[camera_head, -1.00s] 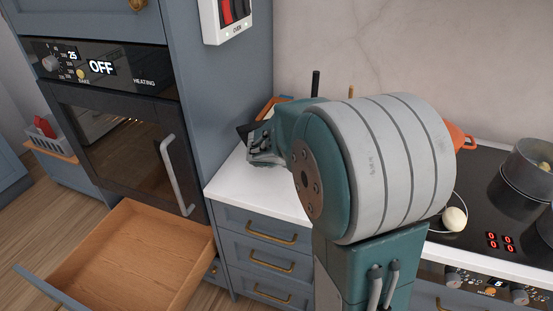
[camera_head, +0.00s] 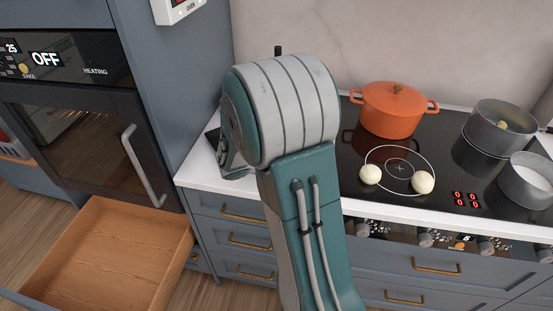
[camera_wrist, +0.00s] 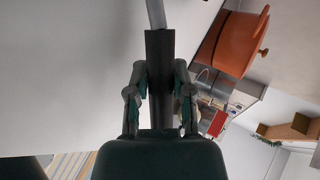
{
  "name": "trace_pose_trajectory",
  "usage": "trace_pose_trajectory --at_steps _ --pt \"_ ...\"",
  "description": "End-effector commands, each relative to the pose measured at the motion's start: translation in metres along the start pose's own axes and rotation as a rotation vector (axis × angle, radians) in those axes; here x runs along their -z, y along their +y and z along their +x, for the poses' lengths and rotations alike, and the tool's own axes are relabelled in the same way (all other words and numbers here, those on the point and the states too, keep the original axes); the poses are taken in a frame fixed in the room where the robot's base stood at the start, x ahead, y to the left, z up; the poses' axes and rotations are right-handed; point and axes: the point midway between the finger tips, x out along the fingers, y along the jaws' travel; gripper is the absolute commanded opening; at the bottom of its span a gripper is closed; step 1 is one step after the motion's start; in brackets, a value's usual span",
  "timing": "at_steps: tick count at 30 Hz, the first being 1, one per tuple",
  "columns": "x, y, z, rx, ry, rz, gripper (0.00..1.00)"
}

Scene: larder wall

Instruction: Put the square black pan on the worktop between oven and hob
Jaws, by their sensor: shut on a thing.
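My gripper (camera_head: 232,160) is low over the left part of the white worktop (camera_head: 196,170), between the oven (camera_head: 75,135) and the hob (camera_head: 435,165). In the wrist view, my gripper (camera_wrist: 160,85) is shut on a dark upright bar, which looks like the handle of the square black pan (camera_wrist: 160,65). In the head view, a small dark part, probably of the pan (camera_head: 212,136), shows left of my gripper beside the tall cabinet. My arm hides most of the pan, and I cannot tell whether it touches the worktop.
An orange pot (camera_head: 392,112) and grey pots (camera_head: 488,140) stand on the hob. Two pale round things (camera_head: 423,183) lie near its front left ring. An open wooden drawer (camera_head: 110,255) juts out below the oven. A tall cabinet (camera_head: 180,85) borders the worktop.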

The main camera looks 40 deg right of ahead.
Motion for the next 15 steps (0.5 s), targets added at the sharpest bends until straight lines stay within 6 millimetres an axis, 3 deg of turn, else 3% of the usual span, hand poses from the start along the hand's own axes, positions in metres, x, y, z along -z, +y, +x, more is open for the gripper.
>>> trace_pose_trajectory --at_steps 2,3,4,15 --pt "0.0002 0.0 0.0002 0.0 0.001 0.0 0.0" --pt "0.0005 0.0008 0.0004 -0.001 0.002 -0.002 0.47" --pt "0.0005 0.0007 0.0004 -0.001 0.002 -0.002 0.6" --pt "0.0003 0.0003 -0.0002 -0.001 0.002 -0.001 0.64"
